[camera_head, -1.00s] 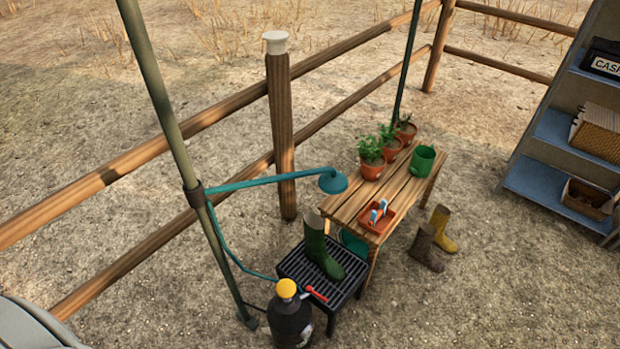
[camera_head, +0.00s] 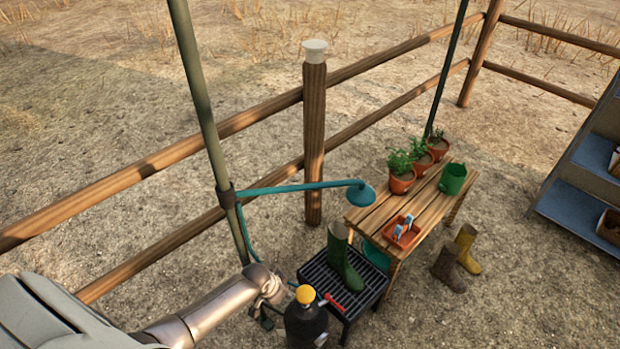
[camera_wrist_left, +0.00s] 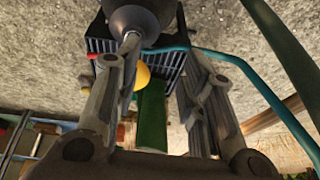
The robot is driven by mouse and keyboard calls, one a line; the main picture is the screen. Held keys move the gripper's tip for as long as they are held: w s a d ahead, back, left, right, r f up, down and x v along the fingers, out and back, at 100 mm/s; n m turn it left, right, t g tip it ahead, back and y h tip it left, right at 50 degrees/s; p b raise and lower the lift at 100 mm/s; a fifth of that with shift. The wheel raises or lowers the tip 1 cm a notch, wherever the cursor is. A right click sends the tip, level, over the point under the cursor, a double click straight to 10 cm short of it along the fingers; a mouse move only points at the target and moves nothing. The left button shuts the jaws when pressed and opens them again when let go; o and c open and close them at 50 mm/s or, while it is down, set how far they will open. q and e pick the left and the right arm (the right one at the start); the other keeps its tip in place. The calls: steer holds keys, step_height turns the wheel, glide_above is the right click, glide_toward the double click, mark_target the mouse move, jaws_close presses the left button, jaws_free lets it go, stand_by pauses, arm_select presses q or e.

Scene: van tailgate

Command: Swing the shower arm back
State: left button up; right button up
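The teal shower arm (camera_head: 295,187) reaches right from a collar on the green pole (camera_head: 203,110). Its shower head (camera_head: 360,195) hangs at the far end, by the left end of the bench in the picture. A teal hose (camera_head: 243,230) runs down beside the pole and also shows in the left wrist view (camera_wrist_left: 232,62). My left gripper (camera_head: 266,320) is low, left of the dark sprayer tank (camera_head: 306,326), well below the shower arm. In the left wrist view its fingers (camera_wrist_left: 160,55) stand apart, with nothing visibly held. My right gripper is out of view.
A green boot (camera_head: 344,262) stands on a black slatted stand (camera_head: 325,278). The wooden bench (camera_head: 432,207) holds potted plants, a green can and an orange tray. Other boots (camera_head: 467,245) stand on the ground. A rail fence (camera_head: 160,162) and post (camera_head: 314,140) lie behind.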

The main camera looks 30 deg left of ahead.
arm_select(q)
steer(key=w+r+m, duration=0.1)
steer(key=w+r, duration=0.3)
steer(key=r, duration=0.4)
steer(key=w+d+r+m+h+p, duration=0.1)
steer(key=w+r+m, duration=0.1)
steer(key=w+r, duration=0.35)
steer(key=w+r+m, duration=0.1)
steer(key=w+r, duration=0.1)
steer(key=r, duration=0.8)
steer(key=m+p, duration=0.1)
steer(key=m, duration=0.2)
glide_toward(310, 185)
step_height(310, 185, down, 3)
steer(key=s+d, duration=0.2)
steer(key=w+a+r, duration=0.1)
steer(key=a+r, duration=0.2)
steer(key=r, duration=0.2)
steer(key=shift+h, duration=0.4)
steer(key=x, duration=1.1)
steer(key=shift+w+r+p, duration=0.1)
steer(key=shift+w+p, duration=0.1)
steer(key=shift+p, duration=0.1)
steer(key=shift+a, duration=0.1)
jaws_close()
